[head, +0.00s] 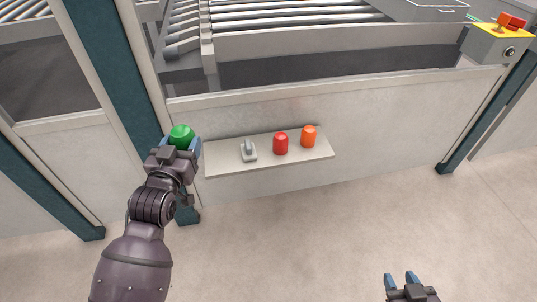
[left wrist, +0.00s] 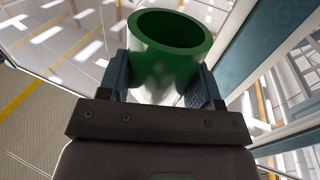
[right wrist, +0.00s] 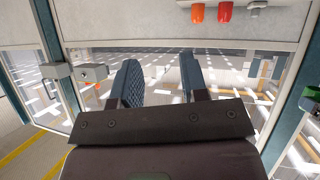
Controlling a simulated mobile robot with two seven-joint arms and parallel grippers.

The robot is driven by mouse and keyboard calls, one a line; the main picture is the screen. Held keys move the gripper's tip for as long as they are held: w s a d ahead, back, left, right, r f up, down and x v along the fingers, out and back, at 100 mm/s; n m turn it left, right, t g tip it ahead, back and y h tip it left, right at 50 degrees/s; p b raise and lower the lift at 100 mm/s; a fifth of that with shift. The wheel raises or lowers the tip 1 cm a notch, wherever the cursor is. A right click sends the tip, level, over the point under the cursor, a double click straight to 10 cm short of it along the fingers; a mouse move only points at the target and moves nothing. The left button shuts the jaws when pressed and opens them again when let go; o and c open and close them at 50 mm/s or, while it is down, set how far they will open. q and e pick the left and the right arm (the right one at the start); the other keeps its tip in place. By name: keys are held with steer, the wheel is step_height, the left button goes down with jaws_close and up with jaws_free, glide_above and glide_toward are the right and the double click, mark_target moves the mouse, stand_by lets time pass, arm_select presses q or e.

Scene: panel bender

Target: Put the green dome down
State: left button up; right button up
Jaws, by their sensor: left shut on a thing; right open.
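My left gripper (head: 180,152) is shut on the green dome (head: 181,136), just left of a small light shelf (head: 225,168) on the panel front. In the left wrist view the green dome (left wrist: 168,50) sits between the two fingers with its round, hollow open end showing. The dome appears apart from the shelf in the head view. My right gripper (head: 402,280) is open and empty at the bottom right of the head view, well away from the shelf. Its two spread fingers show in the right wrist view (right wrist: 162,80).
The shelf holds a grey switch-like piece (head: 249,150), a red dome (head: 280,144) and an orange dome (head: 308,136). The shelf's left end is bare. A dark teal post (head: 110,60) stands behind my left gripper. A yellow box with a red button (head: 505,35) is at upper right.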

arm_select(q)
steer(key=w+a+f+b, duration=0.1)
steer(key=w+f+b, duration=0.35)
steer(key=f, duration=0.85)
steer(key=w+a+f+b, duration=0.2)
steer(key=f+b, duration=0.6)
steer(key=f, duration=0.5)
steer(key=b, duration=0.3)
glide_above(219, 159)
steer(key=s, duration=0.4)
steer(key=shift+s+a+m+h, duration=0.2)
steer(key=shift+a+m+h, duration=0.1)
steer(key=shift+h, duration=0.1)
steer(key=shift+w+r, duration=0.15)
steer(key=shift+w, duration=0.35)
steer(key=shift+w+d+b, duration=0.15)
steer(key=shift+w+b, duration=0.2)
steer(key=shift+w, duration=0.2)
steer(key=shift+w+d+b, duration=0.1)
steer(key=shift+w+b, duration=0.25)
steer(key=shift+w, duration=0.8)
steer(key=shift+f+b, duration=0.3)
steer(key=shift+f, duration=0.55)
arm_select(e)
step_height(219, 159, down, 15)
steer(key=s+a+n+g, duration=0.1)
steer(key=shift+s+a+y, duration=0.15)
steer(key=shift+s+y, duration=0.2)
steer(key=shift+y, duration=0.05)
